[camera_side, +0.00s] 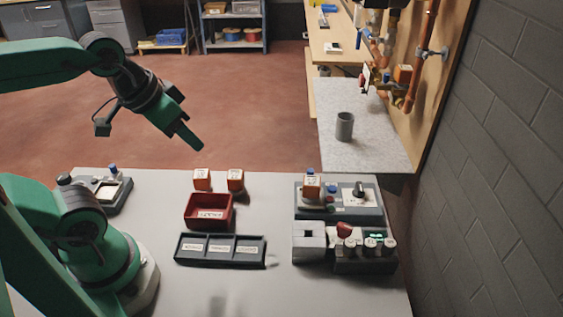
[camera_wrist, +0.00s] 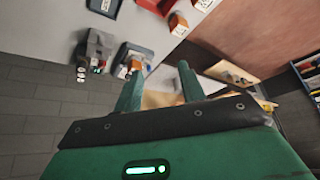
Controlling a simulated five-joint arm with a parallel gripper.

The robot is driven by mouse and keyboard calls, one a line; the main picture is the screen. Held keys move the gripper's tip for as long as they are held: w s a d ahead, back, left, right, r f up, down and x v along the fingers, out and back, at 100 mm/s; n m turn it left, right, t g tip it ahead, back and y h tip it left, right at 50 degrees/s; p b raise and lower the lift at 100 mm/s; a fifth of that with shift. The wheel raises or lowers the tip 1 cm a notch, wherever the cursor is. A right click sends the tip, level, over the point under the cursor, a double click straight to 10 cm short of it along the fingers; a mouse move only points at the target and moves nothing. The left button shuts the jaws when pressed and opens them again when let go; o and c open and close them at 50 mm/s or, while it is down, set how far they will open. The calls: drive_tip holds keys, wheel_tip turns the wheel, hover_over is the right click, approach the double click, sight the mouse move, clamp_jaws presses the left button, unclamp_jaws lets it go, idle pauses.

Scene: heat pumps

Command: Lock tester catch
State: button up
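The tester, a blue-grey box (camera_side: 345,210), stands at the right of the white table. An orange and white cube (camera_side: 312,184) sits on its left part, and a black knob or lever (camera_side: 359,189) stands on its right part. I cannot tell which part is the catch. The tester also shows in the wrist view (camera_wrist: 146,53), small and partly behind a finger.
A grey block (camera_side: 308,240) and a dark unit with several round white tops (camera_side: 365,255) stand in front of the tester. A red bin (camera_side: 208,212), a three-part tray (camera_side: 220,250) and two orange cubes (camera_side: 202,180) are mid-table. A copper-pipe board (camera_side: 425,60) rises behind right.

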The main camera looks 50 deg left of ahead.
drive_tip(key=shift+w+r, duration=0.35)
drive_tip(key=c, duration=0.7)
drive_tip(key=w+r, duration=0.1)
drive_tip(key=w, duration=0.2)
drive_tip(key=w+r+g, duration=0.1)
drive_tip(key=w+r, duration=0.1)
drive_tip(key=w, duration=0.1)
drive_tip(key=w+d+r+g, duration=0.1)
drive_tip(key=w+r, duration=0.1)
drive_tip(key=w, duration=0.1)
drive_tip(key=shift+w, duration=0.15)
clamp_jaws()
drive_tip(key=w+d+g, duration=0.1)
drive_tip(key=w+g, duration=0.1)
drive_tip(key=w, duration=0.9)
drive_tip(key=w+d+f+n+g, duration=0.1)
drive_tip(key=w+d+f+g, duration=0.3)
drive_tip(key=w+f, duration=1)
drive_tip(key=shift+w+d+f+n, duration=0.15)
drive_tip(key=shift+w+f+n, duration=0.2)
drive_tip(key=shift+w, duration=0.35)
